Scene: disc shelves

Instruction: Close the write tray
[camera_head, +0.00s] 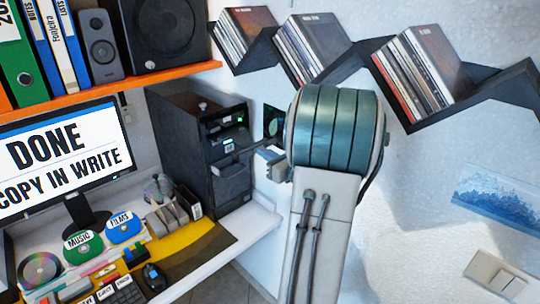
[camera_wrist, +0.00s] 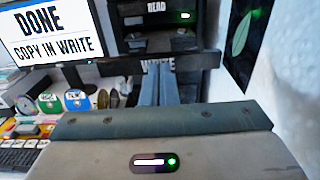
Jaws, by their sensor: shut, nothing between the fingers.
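The write tray shows in the wrist view as a dark bar (camera_wrist: 115,66) with the word WRITE on it. It looks wider than the tower behind it and seems to stand out from it. In the head view, the tray (camera_head: 230,159) is a thin dark edge at the front of the black tower (camera_head: 187,125). My gripper (camera_head: 264,153) is shut and empty, at the right end of that edge. In the wrist view, the fingers (camera_wrist: 158,76) point at the WRITE label, touching or very close; I cannot tell which. Whatever lies on the tray is hidden.
A READ slot (camera_wrist: 158,8) with a green light sits above. The monitor (camera_head: 62,150) reads DONE, COPY IN WRITE. The wall (camera_head: 420,180) and disc shelves are close on the right.

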